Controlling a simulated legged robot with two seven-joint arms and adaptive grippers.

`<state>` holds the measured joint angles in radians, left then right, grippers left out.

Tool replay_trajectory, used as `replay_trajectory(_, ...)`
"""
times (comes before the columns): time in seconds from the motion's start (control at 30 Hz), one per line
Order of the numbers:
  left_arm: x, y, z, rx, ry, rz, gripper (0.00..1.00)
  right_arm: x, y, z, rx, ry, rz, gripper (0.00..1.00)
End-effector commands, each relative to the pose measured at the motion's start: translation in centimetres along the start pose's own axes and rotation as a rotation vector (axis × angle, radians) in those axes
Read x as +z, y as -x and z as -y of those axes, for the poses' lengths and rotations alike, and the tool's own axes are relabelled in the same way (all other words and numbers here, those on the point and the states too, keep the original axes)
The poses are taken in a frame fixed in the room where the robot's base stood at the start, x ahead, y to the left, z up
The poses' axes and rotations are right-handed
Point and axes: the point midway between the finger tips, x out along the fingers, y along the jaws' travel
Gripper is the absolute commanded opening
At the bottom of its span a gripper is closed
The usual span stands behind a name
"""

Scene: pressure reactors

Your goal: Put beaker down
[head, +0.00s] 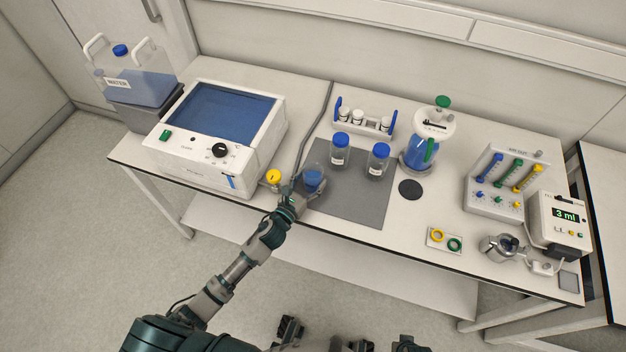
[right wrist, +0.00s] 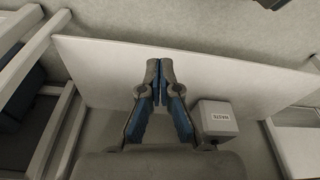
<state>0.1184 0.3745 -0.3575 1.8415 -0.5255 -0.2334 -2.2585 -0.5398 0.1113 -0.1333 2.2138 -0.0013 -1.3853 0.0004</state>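A clear beaker with blue liquid (head: 313,178) stands upright at the left edge of the dark grey mat (head: 352,205) on the bench. My left gripper (head: 305,190) reaches in from the front, with its fingers around the beaker's lower part. It looks closed on the beaker; the fingers partly hide it. Whether the beaker's base touches the mat is hard to tell. My right gripper (right wrist: 159,70) is shut and empty in the right wrist view, its fingertips together.
Two blue-capped bottles (head: 340,150) (head: 378,160) stand on the mat, right of the beaker. A white device with a blue top (head: 220,112) and a yellow knob (head: 273,177) are close on the left. A reactor vessel (head: 428,145) stands farther right. The mat's front is clear.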

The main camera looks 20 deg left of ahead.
Motion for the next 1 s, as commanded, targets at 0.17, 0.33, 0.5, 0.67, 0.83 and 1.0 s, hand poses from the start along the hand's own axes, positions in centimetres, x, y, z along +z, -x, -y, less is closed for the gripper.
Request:
replay_trajectory(0.17, -0.2, -0.1, 0.3, 0.003, -0.006, -0.007, 0.89, 0.1, -0.1, -0.1, 0.002, 0.0, 0.002, 0.0)
replay_trajectory(0.33, -0.2, -0.2, 0.6, 0.003, -0.008, -0.009, 0.89, 0.1, -0.1, -0.1, 0.001, -0.001, 0.002, 0.0)
replay_trajectory(0.5, -0.1, 0.9, 0.4, 0.002, -0.006, -0.01, 0.89, 0.0, -0.4, -0.1, 0.002, -0.001, -0.003, 0.0)
replay_trajectory(0.67, -0.1, 4.3, 0.3, 0.001, -0.003, -0.008, 0.89, 0.2, -1.0, -0.3, 0.005, 0.001, 0.005, 0.0)
replay_trajectory(0.83, -0.1, 8.2, 0.2, 0.003, -0.002, -0.008, 0.89, 0.1, -1.6, -0.3, 0.005, 0.003, 0.003, 0.0)
replay_trajectory(1.0, 0.0, 10.8, 0.3, 0.003, -0.004, -0.006, 0.89, 0.2, -1.7, -0.1, 0.002, 0.004, 0.006, 0.0)
